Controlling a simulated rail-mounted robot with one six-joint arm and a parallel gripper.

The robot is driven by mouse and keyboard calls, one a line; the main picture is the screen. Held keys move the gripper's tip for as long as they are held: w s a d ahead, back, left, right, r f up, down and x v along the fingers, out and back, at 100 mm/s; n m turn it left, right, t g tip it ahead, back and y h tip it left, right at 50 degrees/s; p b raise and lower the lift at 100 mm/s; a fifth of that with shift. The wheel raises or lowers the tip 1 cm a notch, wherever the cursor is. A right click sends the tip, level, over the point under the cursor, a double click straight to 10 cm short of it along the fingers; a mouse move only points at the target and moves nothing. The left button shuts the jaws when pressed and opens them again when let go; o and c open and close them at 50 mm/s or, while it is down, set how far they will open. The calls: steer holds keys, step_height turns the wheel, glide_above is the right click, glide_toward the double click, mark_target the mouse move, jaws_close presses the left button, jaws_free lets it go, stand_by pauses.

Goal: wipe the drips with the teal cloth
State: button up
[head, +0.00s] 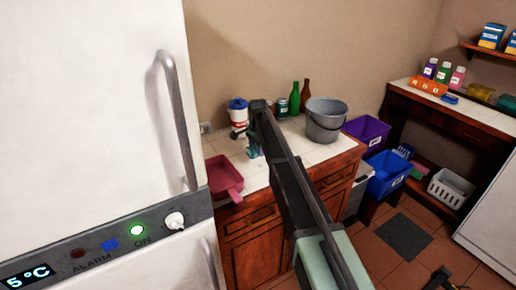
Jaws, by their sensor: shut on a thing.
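My arm reaches out over the white-tiled counter (287,132). My gripper (251,137) is at its far end, low over the tiles, and is mostly hidden behind the arm. It is shut on the teal cloth (254,152), of which a small blue-green patch shows just below the gripper, at the counter top. I cannot tell how much of the cloth touches the tiles. No drips can be made out from here.
A white tub with a blue lid (238,110) stands close behind my gripper. A red dustpan (223,176) lies at the counter's left front. A grey bucket (325,121), a green bottle (294,98) and a brown bottle stand to the right. The fridge (90,120) fills the left.

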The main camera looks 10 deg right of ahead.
steer(key=shift+r, duration=0.1)
step_height(320, 180, up, 3)
steer(key=p, duration=0.3)
steer(key=shift+r, duration=0.15)
stand_by(0.4)
